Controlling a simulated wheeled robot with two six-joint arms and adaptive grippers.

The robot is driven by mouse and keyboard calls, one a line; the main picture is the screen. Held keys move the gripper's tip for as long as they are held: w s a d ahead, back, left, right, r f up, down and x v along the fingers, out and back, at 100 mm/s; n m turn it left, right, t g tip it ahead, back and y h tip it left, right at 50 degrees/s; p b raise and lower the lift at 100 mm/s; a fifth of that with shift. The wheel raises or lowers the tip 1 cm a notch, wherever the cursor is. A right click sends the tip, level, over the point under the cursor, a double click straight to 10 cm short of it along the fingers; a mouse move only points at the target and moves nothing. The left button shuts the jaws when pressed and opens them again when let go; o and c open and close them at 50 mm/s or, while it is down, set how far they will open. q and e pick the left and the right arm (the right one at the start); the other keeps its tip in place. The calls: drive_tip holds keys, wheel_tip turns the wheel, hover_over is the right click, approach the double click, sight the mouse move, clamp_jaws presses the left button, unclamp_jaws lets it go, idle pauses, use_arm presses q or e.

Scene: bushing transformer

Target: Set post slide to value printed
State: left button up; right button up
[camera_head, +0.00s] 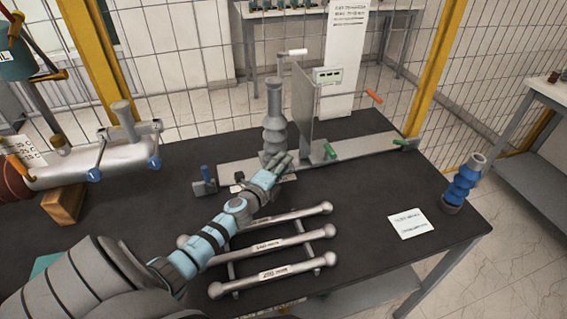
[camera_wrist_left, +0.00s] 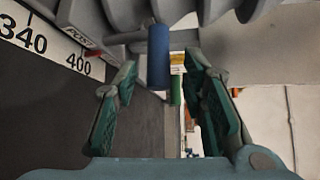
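The grey ribbed post (camera_head: 275,125) stands upright on a metal rail (camera_head: 350,149) along the bench. My left gripper (camera_head: 282,165) is beside the post's foot. In the left wrist view its green-padded fingers (camera_wrist_left: 163,75) are apart, with a blue handle (camera_wrist_left: 158,57) between or just beyond their tips; contact cannot be told. A white scale (camera_wrist_left: 45,40) reads 340 and 400, with a "POST" label and a red pointer (camera_wrist_left: 92,53) near 400. A printed note (camera_head: 410,223) lies on the bench at right, its text too small to read. My right gripper is not seen.
A rack of silver bars (camera_head: 265,244) lies in front of the rail, under my left arm. An upright plate (camera_head: 303,108) and green handle (camera_head: 329,151) stand right of the post. A blue ribbed piece (camera_head: 462,184) stands at the right edge; a silver cylinder (camera_head: 90,165) lies at left.

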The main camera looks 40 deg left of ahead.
use_arm(q)
drive_tip(key=shift+x, duration=0.85)
drive_tip(key=shift+f, duration=0.1)
drive_tip(key=shift+s, duration=0.1)
drive_tip(key=shift+c, duration=0.3)
clamp_jaws()
